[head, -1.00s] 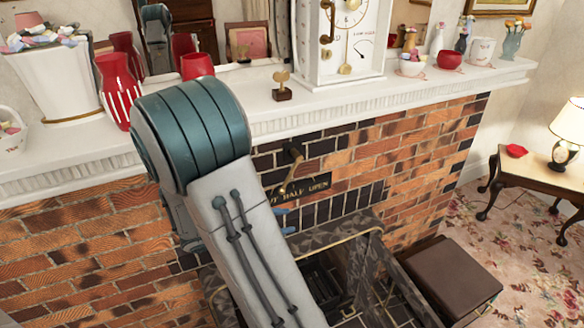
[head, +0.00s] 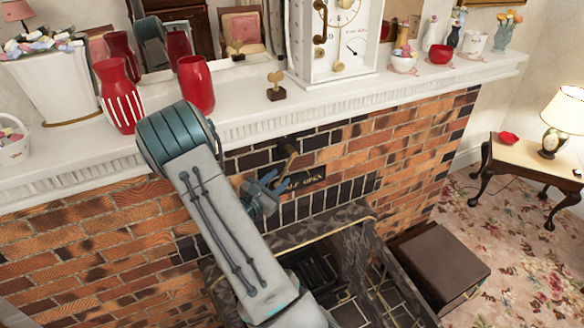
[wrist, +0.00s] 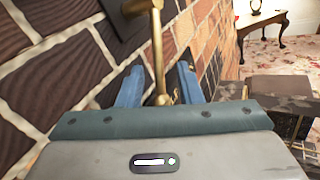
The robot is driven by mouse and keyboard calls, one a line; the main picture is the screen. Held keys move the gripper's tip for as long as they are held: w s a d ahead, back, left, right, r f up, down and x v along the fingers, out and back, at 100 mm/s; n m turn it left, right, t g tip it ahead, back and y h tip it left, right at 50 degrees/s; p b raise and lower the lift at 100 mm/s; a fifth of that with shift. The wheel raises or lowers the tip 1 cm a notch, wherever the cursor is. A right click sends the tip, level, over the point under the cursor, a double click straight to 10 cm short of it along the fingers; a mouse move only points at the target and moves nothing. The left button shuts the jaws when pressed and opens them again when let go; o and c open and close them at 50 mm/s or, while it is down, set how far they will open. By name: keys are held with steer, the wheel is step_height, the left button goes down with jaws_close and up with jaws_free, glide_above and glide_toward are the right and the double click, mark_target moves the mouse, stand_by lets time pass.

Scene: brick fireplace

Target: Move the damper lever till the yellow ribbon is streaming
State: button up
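The brass damper lever (head: 290,158) hangs from a pivot on the dark bricks below the mantel, its lower part near my gripper. A dark plate (head: 306,180) beside it has gold lettering that reads "HALF OPEN", its left part covered by my gripper. My gripper (head: 268,181) is at the plate's left end, before the brick face. In the wrist view, the blue fingers (wrist: 160,84) stand apart, with the brass lever (wrist: 157,45) coming down between them and a gap on each side. I cannot make out a yellow ribbon in any view.
The white mantel (head: 340,105) above carries red vases (head: 196,84), a clock (head: 335,40) and a small brass ornament (head: 276,86). The dark hearth surround (head: 320,222) lies below my arm. A brown box (head: 440,262) stands right of it.

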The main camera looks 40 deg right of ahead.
mark_target(282, 176)
steer(key=p+x, duration=0.1)
steer(key=x, duration=0.4)
jaws_close()
